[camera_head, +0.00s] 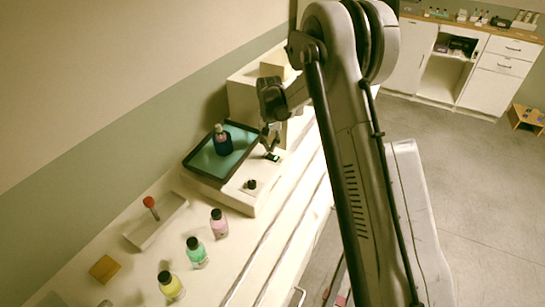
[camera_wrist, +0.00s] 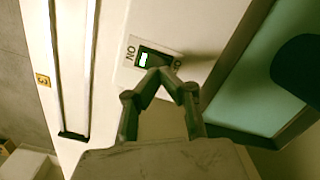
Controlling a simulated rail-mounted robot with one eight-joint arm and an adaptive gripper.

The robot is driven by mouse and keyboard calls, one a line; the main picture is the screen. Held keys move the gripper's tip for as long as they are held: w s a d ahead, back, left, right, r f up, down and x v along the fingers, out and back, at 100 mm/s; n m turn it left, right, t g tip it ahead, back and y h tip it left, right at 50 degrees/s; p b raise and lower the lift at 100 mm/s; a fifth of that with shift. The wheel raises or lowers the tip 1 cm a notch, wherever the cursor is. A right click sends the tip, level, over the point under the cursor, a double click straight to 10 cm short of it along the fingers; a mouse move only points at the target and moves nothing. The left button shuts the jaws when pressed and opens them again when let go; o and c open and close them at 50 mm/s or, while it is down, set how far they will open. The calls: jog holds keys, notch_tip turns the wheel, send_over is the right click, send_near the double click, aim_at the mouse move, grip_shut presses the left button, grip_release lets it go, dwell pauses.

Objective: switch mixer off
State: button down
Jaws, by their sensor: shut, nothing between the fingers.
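The mixer (camera_head: 236,197) is a white box with a dark-rimmed teal platform (camera_head: 233,160), and a dark blue bottle (camera_head: 222,140) stands on it. Its front panel carries a black knob (camera_head: 251,185) and a small dark rocker switch (camera_head: 271,157). In the wrist view the switch (camera_wrist: 144,60) shows a bright white-green patch at its left end, beside the ON lettering. Lettering at its right end is partly covered. My gripper (camera_wrist: 166,73) is shut and empty, its fingertips overlapping the switch's right end. I cannot tell whether they touch. In the head view my gripper (camera_head: 269,141) is just above the switch.
A pink bottle (camera_head: 219,224), a green bottle (camera_head: 196,253) and a yellow bottle (camera_head: 170,286) stand in a row on the counter. A tray (camera_head: 157,222) with a red-topped item and a yellow block (camera_head: 104,268) lie left of them. A white box stands behind the mixer.

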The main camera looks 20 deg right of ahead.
aim_at(270, 155)
jog(key=shift+f+b, duration=1.15)
jog(key=shift+f, duration=0.2)
dwell(0.7)
jog(key=shift+r, duration=0.15)
jog(key=shift+r+p, duration=0.95)
jog(key=shift+r, duration=2.45)
